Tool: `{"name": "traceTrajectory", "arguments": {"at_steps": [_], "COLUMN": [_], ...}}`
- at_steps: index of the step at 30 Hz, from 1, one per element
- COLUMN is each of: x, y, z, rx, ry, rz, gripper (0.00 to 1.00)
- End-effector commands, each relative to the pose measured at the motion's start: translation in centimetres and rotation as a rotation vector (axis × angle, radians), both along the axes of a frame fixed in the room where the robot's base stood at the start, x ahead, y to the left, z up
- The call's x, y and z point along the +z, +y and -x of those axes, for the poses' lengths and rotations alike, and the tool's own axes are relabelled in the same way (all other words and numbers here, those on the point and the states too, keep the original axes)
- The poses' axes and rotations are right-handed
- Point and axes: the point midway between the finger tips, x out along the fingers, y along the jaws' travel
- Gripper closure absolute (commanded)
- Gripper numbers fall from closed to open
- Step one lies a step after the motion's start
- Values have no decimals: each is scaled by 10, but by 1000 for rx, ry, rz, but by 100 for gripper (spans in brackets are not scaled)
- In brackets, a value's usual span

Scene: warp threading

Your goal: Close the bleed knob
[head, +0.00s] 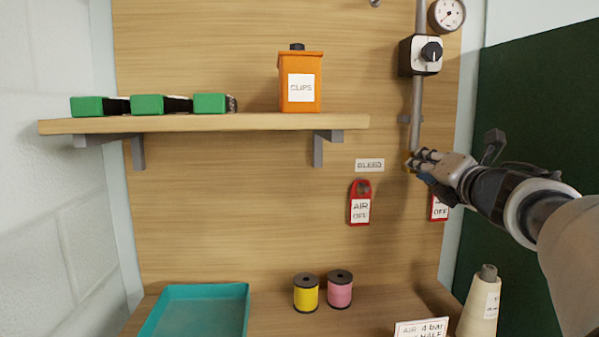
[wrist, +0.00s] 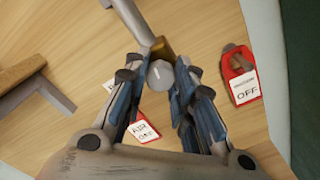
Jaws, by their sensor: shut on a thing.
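The bleed knob (wrist: 160,75) is a pale grey round knob on a brass fitting (wrist: 163,47) at the lower end of a grey pipe. In the wrist view it sits between my fingertips. My gripper (wrist: 161,80) is shut on the knob, with a finger on each side. In the head view my gripper (head: 422,162) reaches in from the right to the pipe's bottom end and hides the knob. Only a bit of the brass fitting (head: 408,162) shows there. A "BLEED" label (head: 370,165) is on the wooden panel just left of the gripper.
A red "AIR OFF" tag (head: 360,204) hangs below the label; another red tag (head: 439,208) is partly behind my arm. Above are a black knob box (head: 420,56) and a gauge (head: 447,14). A shelf (head: 200,123) holds green boxes and an orange clips container (head: 300,84).

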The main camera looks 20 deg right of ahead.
Motion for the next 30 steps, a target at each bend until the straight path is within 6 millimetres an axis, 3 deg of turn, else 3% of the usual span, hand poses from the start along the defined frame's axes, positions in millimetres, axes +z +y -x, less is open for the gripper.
{"name": "traceTrajectory", "arguments": {"at_steps": [10, 28, 29, 30], "x": [0, 2, 2, 2], "y": [0, 0, 0, 0], "z": [0, 0, 0, 0], "rx": [-1, -1, -1, -1], "ry": [36, 43, 43, 43], "rz": [155, 188, 188, 188], "gripper": [100, 100, 74, 71]}}
